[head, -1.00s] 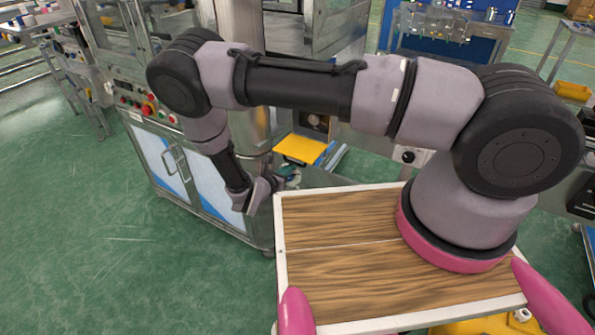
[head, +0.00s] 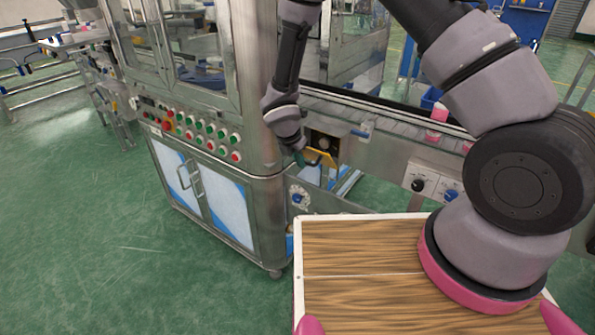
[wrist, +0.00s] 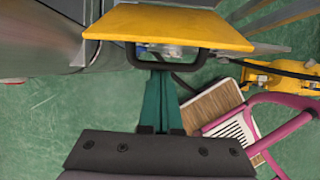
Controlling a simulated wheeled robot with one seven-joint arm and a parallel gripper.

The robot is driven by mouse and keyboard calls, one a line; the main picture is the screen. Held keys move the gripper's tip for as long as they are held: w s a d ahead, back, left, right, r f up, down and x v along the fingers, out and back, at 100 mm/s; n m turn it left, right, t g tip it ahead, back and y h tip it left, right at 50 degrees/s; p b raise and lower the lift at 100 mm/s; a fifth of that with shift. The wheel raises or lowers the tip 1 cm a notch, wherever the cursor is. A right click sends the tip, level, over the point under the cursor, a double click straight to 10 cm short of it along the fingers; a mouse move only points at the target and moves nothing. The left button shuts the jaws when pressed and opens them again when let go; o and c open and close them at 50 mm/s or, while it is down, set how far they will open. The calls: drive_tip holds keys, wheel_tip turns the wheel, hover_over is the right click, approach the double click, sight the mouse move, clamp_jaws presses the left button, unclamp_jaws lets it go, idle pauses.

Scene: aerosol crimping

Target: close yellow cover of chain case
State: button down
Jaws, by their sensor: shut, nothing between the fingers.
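The yellow cover (wrist: 180,22) spans the top of the wrist view, its broad face visible and a black bar handle (wrist: 190,68) along its near edge. In the head view only a narrow yellow part of it (head: 331,161) shows below the dark opening (head: 322,141) of the chain case. My gripper (wrist: 160,76) has its teal fingers together, with nothing between them. The fingertips are at the handle bar; I cannot tell whether they touch it. In the head view, my gripper (head: 299,158) is just left of the cover, partly hidden by my wrist.
The steel machine cabinet (head: 262,205) with a button panel (head: 200,133) stands to the left. A conveyor with pink and white cans (head: 437,122) runs right. Control knobs (head: 420,184) sit on the front panel. Green floor is open at the lower left.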

drive_tip(key=shift+w+d+r+g+y, duration=0.3)
drive_tip(key=shift+w+r+g, duration=0.1)
drive_tip(key=shift+r, duration=0.15)
drive_tip(key=shift+w+d+r+g+y, duration=0.2)
drive_tip(key=shift+w+r+g+y, duration=0.15)
drive_tip(key=shift+r, duration=0.2)
drive_tip(key=shift+w+d+r, duration=0.65)
drive_tip(key=shift+w+r, duration=0.15)
drive_tip(key=shift+r, duration=0.05)
drive_tip(key=shift+w+d+r, duration=0.55)
drive_tip(key=shift+w+r, duration=0.05)
drive_tip(key=shift+w, duration=0.25)
